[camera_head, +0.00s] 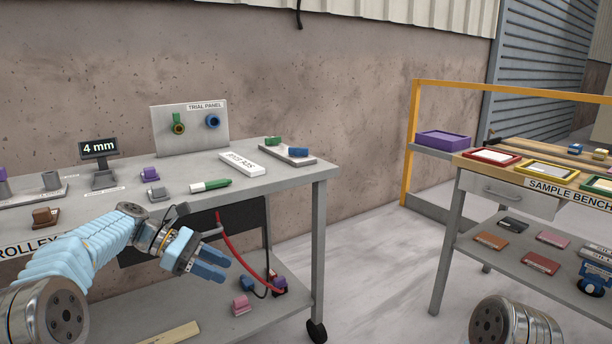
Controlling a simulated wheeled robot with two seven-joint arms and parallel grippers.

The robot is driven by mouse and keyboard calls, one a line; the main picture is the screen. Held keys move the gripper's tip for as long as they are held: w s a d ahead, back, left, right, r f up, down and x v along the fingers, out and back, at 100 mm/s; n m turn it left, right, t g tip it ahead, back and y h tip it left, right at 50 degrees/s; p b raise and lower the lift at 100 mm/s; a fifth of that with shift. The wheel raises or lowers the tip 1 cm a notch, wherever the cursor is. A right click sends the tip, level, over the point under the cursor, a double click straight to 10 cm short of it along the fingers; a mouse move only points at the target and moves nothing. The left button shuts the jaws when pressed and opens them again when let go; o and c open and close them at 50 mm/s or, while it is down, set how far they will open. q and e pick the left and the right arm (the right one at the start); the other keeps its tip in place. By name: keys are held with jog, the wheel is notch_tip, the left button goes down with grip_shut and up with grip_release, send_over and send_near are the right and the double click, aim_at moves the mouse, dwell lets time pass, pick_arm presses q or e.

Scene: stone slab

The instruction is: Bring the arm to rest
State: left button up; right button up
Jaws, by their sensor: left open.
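My left arm (75,256) comes in from the left, in a light blue sleeve. My left gripper (226,269) has blue fingers that are apart, with nothing seen between them. It hangs in front of the trolley's front edge, below the level of the grey top (285,181). Of my right arm, only a round metal joint (515,322) shows at the bottom right; its gripper is out of view.
A green-and-white marker (210,185) lies near the trolley top's front edge. A red hose (232,254) hangs close to my left gripper. The sample bench (520,262) stands at the right. Open floor (385,270) lies between trolley and bench.

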pick_arm(q)
jog(key=s+d+f+m+y, duration=0.1)
jog(key=s+f+m+y, duration=0.15)
jog(key=f, duration=0.95)
jog(key=s+d+f+m+y, duration=0.15)
jog(key=s+f, duration=0.25)
jog(key=f, duration=0.7)
jog(key=s+d+f+m+y, duration=0.1)
jog(key=s+f+y, duration=0.15)
jog(key=f, duration=0.95)
jog(key=s+d+f+m, duration=0.1)
jog(key=s+f+m, duration=0.1)
jog(key=s, duration=0.4)
jog(key=s+d+f+m+y, duration=0.1)
jog(key=s+d+f+m, duration=0.1)
jog(key=s+m, duration=0.3)
jog(key=s+d+f+m, duration=0.2)
jog(key=s+f+m, duration=0.2)
jog(key=s, duration=0.4)
jog(key=shift+d+f+t, duration=0.2)
jog(key=shift+t, duration=0.1)
